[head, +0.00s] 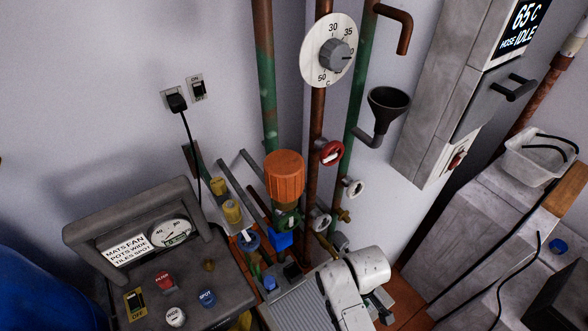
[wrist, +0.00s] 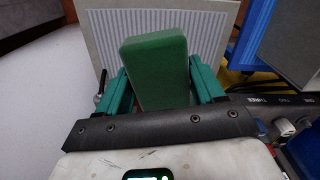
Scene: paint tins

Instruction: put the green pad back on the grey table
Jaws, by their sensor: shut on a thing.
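The green pad (wrist: 158,72) is a thick block with rounded edges, seen in the wrist view. My gripper (wrist: 162,88) is shut on it, with a teal finger on each side. The pad stands up from between the fingers in front of a pale grey ridged surface (wrist: 105,42). A ridged grey surface also shows in the head view (head: 296,308), beside my white arm. I cannot tell whether this is the grey table, or whether the pad touches it. In the head view the pad and my fingertips are hidden.
A dark control box (head: 190,285) with a gauge and buttons stands left of my arm in the head view. Vertical pipes with an orange cap (head: 284,178) and valves rise behind it. A white tub (head: 535,155) sits at the right. A blue object (wrist: 252,35) is right of the pad.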

